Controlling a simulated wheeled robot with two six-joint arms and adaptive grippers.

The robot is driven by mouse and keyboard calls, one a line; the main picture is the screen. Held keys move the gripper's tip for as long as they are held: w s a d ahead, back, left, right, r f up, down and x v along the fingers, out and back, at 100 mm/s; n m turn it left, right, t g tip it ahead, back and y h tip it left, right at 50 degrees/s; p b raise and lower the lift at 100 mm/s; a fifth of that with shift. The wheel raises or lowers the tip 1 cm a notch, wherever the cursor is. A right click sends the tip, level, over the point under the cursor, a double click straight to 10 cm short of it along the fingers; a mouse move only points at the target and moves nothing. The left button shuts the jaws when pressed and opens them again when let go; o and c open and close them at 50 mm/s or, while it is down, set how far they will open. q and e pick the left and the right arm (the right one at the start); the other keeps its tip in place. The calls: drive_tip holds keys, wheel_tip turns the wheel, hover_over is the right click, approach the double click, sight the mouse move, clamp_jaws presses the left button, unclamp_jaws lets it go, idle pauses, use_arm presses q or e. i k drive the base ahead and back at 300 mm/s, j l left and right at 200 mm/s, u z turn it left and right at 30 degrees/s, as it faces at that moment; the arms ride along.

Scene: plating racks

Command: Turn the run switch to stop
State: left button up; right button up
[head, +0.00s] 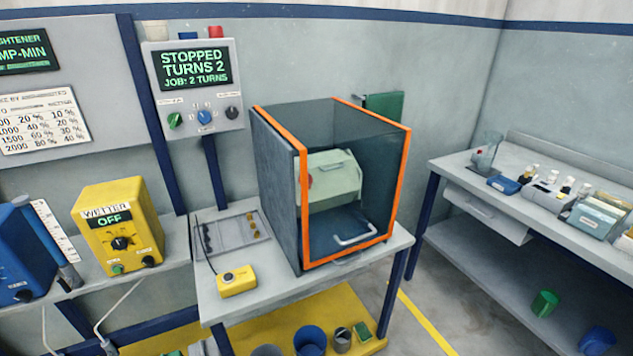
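A grey control panel (195,92) stands on a dark blue post behind the bench. Its display (193,68) reads STOPPED, TURNS 2, JOB: 2 TURNS. Below it are a green knob (175,120), a blue knob (206,117) with small marks around it, and a black knob (232,112). Their labels are too small to read, so I cannot tell which is the run switch or where it points. Neither of my grippers is in view.
An orange-framed clear enclosure (303,210) with a pale green barrel (335,180) inside stands on the bench. A yellow WETTER unit (118,228) reading OFF stands left. Another table (520,222) is right.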

sight(174, 120)
drive_tip(key=u, duration=0.75)
drive_tip(key=i+l+u, duration=0.15)
drive_tip(key=l, duration=0.25)
